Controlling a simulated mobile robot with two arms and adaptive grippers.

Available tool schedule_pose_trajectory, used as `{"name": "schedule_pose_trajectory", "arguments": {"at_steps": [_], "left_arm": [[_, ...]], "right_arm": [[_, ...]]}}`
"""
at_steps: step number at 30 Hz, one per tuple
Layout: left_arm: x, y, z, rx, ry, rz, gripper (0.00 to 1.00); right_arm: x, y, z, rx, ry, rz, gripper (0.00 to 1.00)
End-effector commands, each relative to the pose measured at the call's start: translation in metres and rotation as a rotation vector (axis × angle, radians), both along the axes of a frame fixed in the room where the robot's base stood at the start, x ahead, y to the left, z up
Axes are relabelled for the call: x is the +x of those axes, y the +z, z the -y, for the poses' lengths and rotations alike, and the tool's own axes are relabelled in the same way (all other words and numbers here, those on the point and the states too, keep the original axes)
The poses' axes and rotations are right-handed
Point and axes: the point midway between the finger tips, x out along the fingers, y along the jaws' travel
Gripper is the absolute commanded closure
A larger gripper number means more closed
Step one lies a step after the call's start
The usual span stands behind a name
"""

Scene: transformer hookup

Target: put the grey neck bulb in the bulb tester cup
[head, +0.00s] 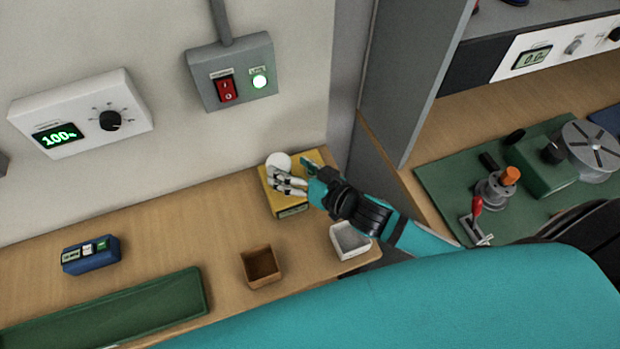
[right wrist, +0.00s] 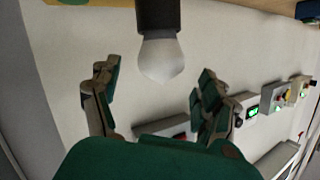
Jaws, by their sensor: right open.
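A white bulb (head: 279,162) stands at the yellow box (head: 312,158) on the bench, near the wall. In the right wrist view the bulb (right wrist: 160,60) shows its frosted glass, with a dark grey cylinder (right wrist: 158,17) at its base. I cannot tell whether this cylinder is the bulb's neck or a cup around it. My right gripper (head: 276,177) is at the bulb. In the right wrist view its fingers (right wrist: 155,82) are spread on both sides of the glass, with gaps between. The yellow box is partly hidden by the gripper. My left gripper is not in view.
An open white box (head: 350,241) and an open brown box (head: 261,266) stand near the bench's front. A blue device (head: 91,255) and a green tray (head: 150,305) are at left. A switch box (head: 232,72) and a dimmer (head: 82,112) hang on the wall.

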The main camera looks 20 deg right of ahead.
Motion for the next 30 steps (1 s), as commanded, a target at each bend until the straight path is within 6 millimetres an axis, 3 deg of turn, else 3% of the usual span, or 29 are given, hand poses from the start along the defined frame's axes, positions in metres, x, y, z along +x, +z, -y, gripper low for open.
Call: {"name": "schedule_pose_trajectory", "arguments": {"at_steps": [6, 12, 30], "left_arm": [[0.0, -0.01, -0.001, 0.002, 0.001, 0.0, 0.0], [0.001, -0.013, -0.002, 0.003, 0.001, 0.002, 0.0], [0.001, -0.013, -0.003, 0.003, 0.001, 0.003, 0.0]], "right_arm": [[-0.042, 0.011, 0.019, -0.002, 0.002, -0.003, 0.22], [-0.059, 0.018, 0.029, 0.0, 0.0, -0.001, 0.22], [-0.062, 0.021, 0.031, -0.001, 0.0, 0.0, 0.22]]}}
